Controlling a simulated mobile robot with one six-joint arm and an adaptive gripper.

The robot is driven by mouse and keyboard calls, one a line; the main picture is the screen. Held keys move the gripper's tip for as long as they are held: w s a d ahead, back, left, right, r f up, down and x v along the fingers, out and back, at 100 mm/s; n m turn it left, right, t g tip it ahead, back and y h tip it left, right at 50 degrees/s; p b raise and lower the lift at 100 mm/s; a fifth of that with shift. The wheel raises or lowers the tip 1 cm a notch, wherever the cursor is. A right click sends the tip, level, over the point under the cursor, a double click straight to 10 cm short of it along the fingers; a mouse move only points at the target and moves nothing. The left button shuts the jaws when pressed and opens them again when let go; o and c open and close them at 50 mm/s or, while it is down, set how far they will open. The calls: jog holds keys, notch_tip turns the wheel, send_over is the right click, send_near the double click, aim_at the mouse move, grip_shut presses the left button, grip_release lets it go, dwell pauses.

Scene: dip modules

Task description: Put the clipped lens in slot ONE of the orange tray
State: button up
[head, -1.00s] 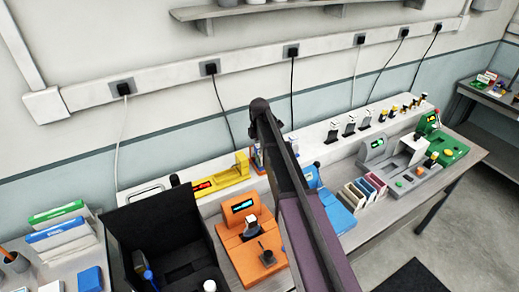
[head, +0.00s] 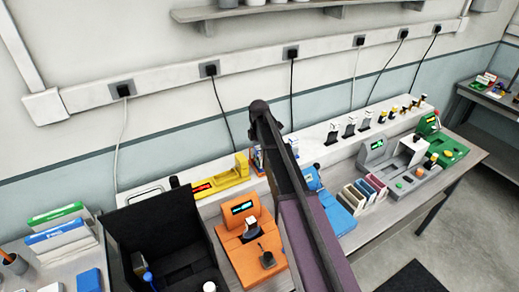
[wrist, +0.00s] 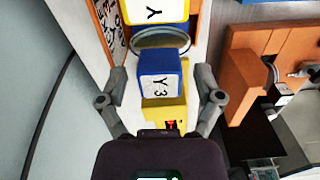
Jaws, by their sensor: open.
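In the wrist view a round, clear lens (wrist: 160,39) shows between a yellow block marked Y and a blue block (wrist: 160,68) with a white face marked "Y 3". How the lens is clipped is unclear. My gripper (wrist: 160,88) is open, with one finger on each side of the blue block; contact cannot be seen. An orange unit (head: 239,247) stands at lower middle in the head view; an orange body also shows at right in the wrist view (wrist: 240,85). I cannot tell whether this is the orange tray, and no slot ONE label is readable.
A black open bin (head: 157,222) stands left of the orange unit. A yellow unit (head: 228,178) is behind it. A blue unit (head: 341,212), upright cards and grey and green (head: 447,150) stations stand to the right. My arm hides part of the bench.

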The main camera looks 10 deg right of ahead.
notch_tip(320, 180, up, 12)
jog(key=p, duration=1.2)
jog(key=shift+r, duration=0.1)
jog(key=shift+s, duration=0.1)
dwell(0.6)
jog(key=s+m, duration=2)
jog(key=s, duration=0.9)
jog(key=shift+m, duration=0.4)
jog(key=shift+d, duration=0.1)
